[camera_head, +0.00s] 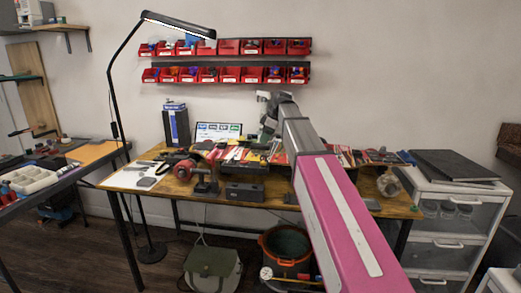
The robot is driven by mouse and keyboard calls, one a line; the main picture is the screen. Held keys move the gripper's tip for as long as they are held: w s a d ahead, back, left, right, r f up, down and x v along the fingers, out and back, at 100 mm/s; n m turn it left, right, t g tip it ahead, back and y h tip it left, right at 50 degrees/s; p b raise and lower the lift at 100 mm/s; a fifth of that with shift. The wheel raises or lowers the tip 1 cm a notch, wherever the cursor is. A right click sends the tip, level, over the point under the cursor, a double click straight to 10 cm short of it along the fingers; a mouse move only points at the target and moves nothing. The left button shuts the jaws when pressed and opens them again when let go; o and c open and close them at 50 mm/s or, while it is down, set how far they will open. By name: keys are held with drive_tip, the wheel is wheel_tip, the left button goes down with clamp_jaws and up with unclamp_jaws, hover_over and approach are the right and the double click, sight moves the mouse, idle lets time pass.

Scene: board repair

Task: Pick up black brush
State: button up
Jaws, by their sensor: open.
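My arm reaches from the lower right over the wooden workbench (375,211), and its wrist bends down at the far end. My gripper (266,138) hangs open over the back middle of the bench, above a crowd of small tools. It is small in the picture, and I see nothing held in it. I cannot pick out the black brush for certain among the tools. My arm hides part of the bench to the right of the gripper.
A red round tool (184,169) and a dark box (245,192) stand along the bench front. Red bins (207,75) hang on the wall. A black lamp (113,90) rises at left.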

sight(262, 145)
drive_tip(key=x, duration=0.5)
drive_tip(key=shift+d+r, duration=0.1)
drive_tip(key=c, duration=1)
drive_tip(key=shift+r, duration=0.1)
drive_tip(key=shift+w+r, duration=0.1)
drive_tip(key=shift+r, duration=0.5)
wheel_tip(262, 145, up, 3)
drive_tip(key=shift+f, duration=0.1)
drive_tip(key=s+a+r, duration=0.1)
drive_tip(key=a+r, duration=0.1)
drive_tip(key=a, duration=0.1)
drive_tip(key=s+a+r, duration=0.2)
drive_tip(key=a, duration=0.2)
drive_tip(key=s+a+r, duration=0.1)
drive_tip(key=a+r, duration=0.1)
drive_tip(key=a, duration=0.1)
drive_tip(key=shift+s+a+r, duration=0.25)
drive_tip(key=shift+a+r, duration=0.15)
